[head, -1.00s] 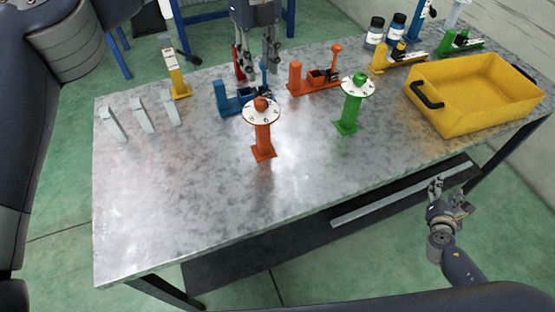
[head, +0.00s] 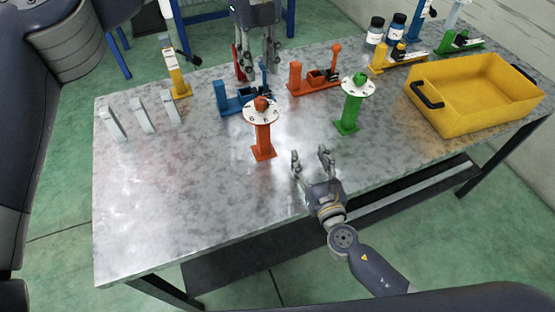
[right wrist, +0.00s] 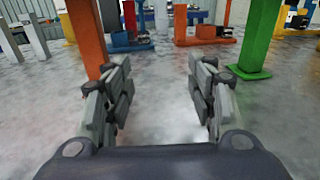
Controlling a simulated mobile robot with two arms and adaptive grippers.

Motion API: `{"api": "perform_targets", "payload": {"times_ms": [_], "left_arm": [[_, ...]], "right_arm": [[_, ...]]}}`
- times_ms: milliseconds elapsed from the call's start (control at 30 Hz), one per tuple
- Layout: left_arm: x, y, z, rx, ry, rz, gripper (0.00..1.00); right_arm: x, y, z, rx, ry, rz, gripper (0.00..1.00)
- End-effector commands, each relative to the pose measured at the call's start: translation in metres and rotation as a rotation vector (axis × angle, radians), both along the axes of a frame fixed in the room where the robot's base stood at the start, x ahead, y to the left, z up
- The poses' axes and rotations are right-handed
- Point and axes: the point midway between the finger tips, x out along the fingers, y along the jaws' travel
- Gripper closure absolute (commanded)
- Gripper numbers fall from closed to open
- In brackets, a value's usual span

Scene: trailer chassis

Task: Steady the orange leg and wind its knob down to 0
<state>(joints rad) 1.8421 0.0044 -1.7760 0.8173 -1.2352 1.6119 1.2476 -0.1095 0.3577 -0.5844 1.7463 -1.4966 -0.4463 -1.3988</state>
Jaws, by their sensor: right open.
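The orange leg (head: 263,137) stands upright on the metal table, with a white numbered dial (head: 250,117) and an orange knob (head: 261,103) on top. The dial reading is too small to tell. My right gripper (head: 311,154) is open and empty at the table's front edge, right of the leg and apart from it. In the right wrist view, the orange leg (right wrist: 86,35) rises beyond the left finger; its top is out of view. My left gripper (head: 257,68) points down behind the orange leg, fingers apart, touching nothing that I can make out.
A green leg (head: 349,115) with a similar dial stands to the right. Blue (head: 233,105) and orange-red (head: 315,83) fixtures stand behind. A yellow bin (head: 470,108) is at the right, and several grey blocks (head: 142,115) at the left. The front-left tabletop is clear.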

Motion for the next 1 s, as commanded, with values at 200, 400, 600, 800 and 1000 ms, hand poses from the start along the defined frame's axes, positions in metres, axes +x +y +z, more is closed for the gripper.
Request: {"api": "perform_targets", "payload": {"times_ms": [200, 400, 600, 800, 1000], "left_arm": [[0.0, 0.0, 0.0, 0.0, 0.0, 0.0, 0.67], [0.0, 0.0, 0.0, 0.0, 0.0, 0.0, 0.67], [0.0, 0.0, 0.0, 0.0, 0.0, 0.0, 0.67], [0.0, 0.0, 0.0, 0.0, 0.0, 0.0, 0.67], [0.0, 0.0, 0.0, 0.0, 0.0, 0.0, 0.67]], "right_arm": [[-0.013, 0.07, 0.022, 0.027, -0.024, 0.11, 0.48], [-0.012, 0.089, 0.028, 0.03, -0.032, 0.138, 0.48], [0.017, 0.098, 0.028, 0.029, -0.034, 0.138, 0.48], [0.052, 0.109, 0.028, 0.03, -0.033, 0.137, 0.48], [0.076, 0.116, 0.027, 0.029, -0.032, 0.138, 0.48]]}}
